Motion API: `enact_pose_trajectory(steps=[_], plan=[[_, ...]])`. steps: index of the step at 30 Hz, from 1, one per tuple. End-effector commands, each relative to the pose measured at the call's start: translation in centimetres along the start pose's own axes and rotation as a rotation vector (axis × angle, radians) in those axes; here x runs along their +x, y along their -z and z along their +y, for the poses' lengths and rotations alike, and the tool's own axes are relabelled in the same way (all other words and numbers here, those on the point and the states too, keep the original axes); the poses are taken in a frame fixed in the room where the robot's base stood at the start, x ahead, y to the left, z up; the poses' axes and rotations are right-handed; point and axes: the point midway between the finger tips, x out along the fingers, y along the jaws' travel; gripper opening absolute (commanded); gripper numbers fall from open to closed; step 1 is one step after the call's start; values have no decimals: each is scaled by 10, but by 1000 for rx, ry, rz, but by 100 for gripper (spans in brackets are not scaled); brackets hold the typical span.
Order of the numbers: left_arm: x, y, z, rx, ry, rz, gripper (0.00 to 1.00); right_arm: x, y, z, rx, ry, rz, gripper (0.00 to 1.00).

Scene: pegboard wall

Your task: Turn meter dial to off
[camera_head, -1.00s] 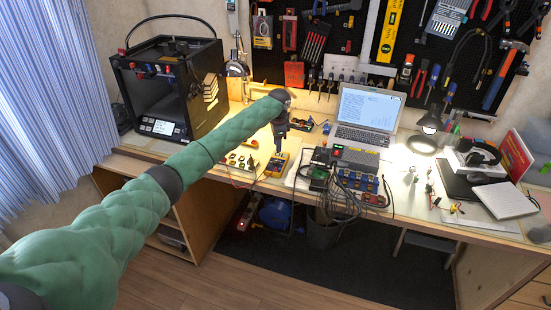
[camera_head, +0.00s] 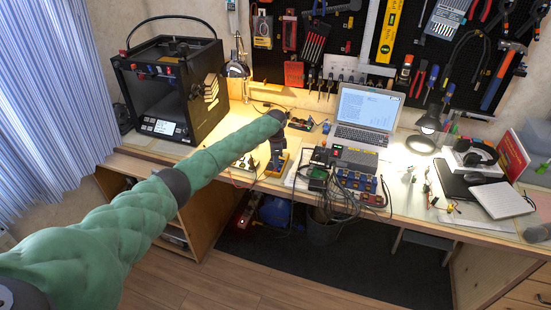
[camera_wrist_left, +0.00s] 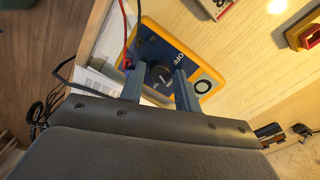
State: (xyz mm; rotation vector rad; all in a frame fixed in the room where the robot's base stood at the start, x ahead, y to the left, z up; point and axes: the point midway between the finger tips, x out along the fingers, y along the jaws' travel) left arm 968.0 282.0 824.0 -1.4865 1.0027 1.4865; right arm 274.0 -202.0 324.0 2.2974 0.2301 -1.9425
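The meter (camera_head: 283,165) is a small yellow-orange case lying on the workbench, partly hidden by my left gripper (camera_head: 276,161) in the head view. In the left wrist view the meter (camera_wrist_left: 205,72) shows a blue face with the word OFF and a round dark dial (camera_wrist_left: 159,74) with a pale pointer mark. My left gripper (camera_wrist_left: 155,78) is over the meter with its two fingers apart, one on each side of the dial. The right finger is close to the dial, and a gap shows on the left. Contact is unclear. My right gripper is out of view.
Red and black leads (camera_wrist_left: 127,30) run by the left finger. A box with tangled cables (camera_head: 345,185) and a laptop (camera_head: 366,115) stand right of the meter. A black 3D printer (camera_head: 170,85) stands to the left. Small boards (camera_head: 300,122) lie behind.

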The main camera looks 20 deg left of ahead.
Motion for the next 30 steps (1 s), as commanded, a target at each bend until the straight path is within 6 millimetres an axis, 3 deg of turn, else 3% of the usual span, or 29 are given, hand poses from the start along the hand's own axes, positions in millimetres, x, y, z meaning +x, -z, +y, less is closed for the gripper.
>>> enact_pose_trajectory(steps=[6,11,24,30], plan=[[1,0,0,0,0,0,32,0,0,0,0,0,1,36],[0,0,0,0,0,0,1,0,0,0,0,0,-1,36],[0,-1,0,-84,-1,0,0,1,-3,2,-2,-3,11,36],[-1,0,1,-226,-2,0,0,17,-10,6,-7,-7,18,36]])
